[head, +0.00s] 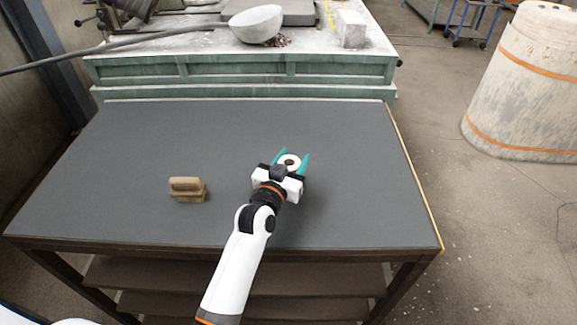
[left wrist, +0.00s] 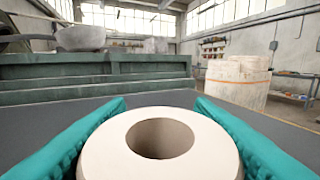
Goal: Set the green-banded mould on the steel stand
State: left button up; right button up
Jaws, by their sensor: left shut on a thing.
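My left gripper (head: 293,157) has teal fingers and is shut on a pale cream, round mould (head: 297,163) with a hole in its top. It is over the right half of the dark table. In the left wrist view the mould (left wrist: 212,152) sits upright between the two teal fingers, its round opening facing up. Its lower side is hidden, and no green band shows. I cannot tell whether it touches the tabletop. No steel stand can be made out in either view. My right gripper is not in view.
A brown wooden block with a handle (head: 187,189) lies on the dark table (head: 130,150), left of my gripper. Most of the tabletop is clear. Behind it stands a green bench (head: 240,72) with a grey bowl (head: 256,23). A large pale cylinder (head: 525,85) stands to the right.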

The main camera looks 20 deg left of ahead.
pick_arm(q)
jog(key=shift+f, duration=1.3)
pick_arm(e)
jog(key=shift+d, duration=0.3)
pick_arm(q)
jog(key=shift+f, duration=0.1)
jog(key=o, duration=1.1)
jog(key=shift+s, duration=0.35)
jog(key=s, duration=0.3)
jog(key=s+a+b, duration=0.1)
jog(key=s, duration=0.3)
jog(key=s+b, duration=0.1)
jog(key=s, duration=0.3)
jog(key=shift+s+a, duration=0.15)
jog(key=shift+s, duration=0.05)
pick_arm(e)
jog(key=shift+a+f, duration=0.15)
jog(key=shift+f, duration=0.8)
